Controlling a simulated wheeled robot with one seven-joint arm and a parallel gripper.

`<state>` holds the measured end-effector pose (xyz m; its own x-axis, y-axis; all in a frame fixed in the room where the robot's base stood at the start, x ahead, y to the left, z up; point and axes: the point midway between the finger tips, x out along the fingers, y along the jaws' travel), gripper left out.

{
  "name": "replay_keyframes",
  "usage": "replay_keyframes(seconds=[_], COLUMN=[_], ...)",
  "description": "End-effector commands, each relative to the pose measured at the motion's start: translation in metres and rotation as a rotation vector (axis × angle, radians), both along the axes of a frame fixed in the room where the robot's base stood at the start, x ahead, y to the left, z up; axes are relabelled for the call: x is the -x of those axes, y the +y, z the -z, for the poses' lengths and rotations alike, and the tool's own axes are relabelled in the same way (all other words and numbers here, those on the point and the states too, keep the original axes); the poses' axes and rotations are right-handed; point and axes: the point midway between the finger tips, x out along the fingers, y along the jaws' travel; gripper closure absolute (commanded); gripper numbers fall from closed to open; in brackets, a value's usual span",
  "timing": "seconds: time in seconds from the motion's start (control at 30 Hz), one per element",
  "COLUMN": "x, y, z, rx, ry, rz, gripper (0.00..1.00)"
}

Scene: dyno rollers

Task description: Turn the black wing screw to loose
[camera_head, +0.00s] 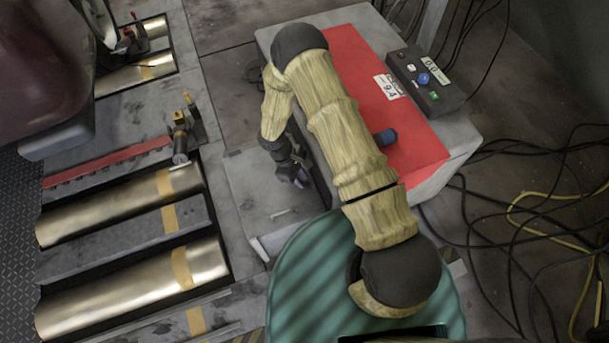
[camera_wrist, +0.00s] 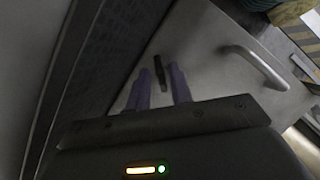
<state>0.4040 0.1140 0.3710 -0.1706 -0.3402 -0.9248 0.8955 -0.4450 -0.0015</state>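The black wing screw (camera_wrist: 158,68) shows in the wrist view as a small dark upright bar on a light grey panel (camera_wrist: 205,45). My gripper (camera_wrist: 158,80) has two purple fingers, one to either side of the screw in the picture, with a gap between them. The gripper is open. I cannot tell whether the tips touch the screw or stop short of it. In the head view my gripper (camera_head: 299,180) hangs low beside the grey cabinet, and the screw cannot be made out there.
A metal handle (camera_wrist: 255,65) stands right of the screw on the panel. Rollers (camera_head: 130,205) lie left; cables (camera_head: 510,220) cover the floor at right.

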Motion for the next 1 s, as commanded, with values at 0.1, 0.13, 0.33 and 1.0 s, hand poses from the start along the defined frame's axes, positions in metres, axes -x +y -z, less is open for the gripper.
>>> replay_keyframes(seconds=[0.1,0.13,0.33,1.0], x=[0.001,0.001,0.0,0.01], y=[0.002,0.002,0.001,0.01], z=[0.0,0.0,0.0,0.0], rx=[0.0,0.0,0.002,0.005], ry=[0.0,0.0,-0.002,0.007], rz=[-0.004,-0.005,-0.002,-0.268], gripper=[1.0,1.0,1.0,1.0])
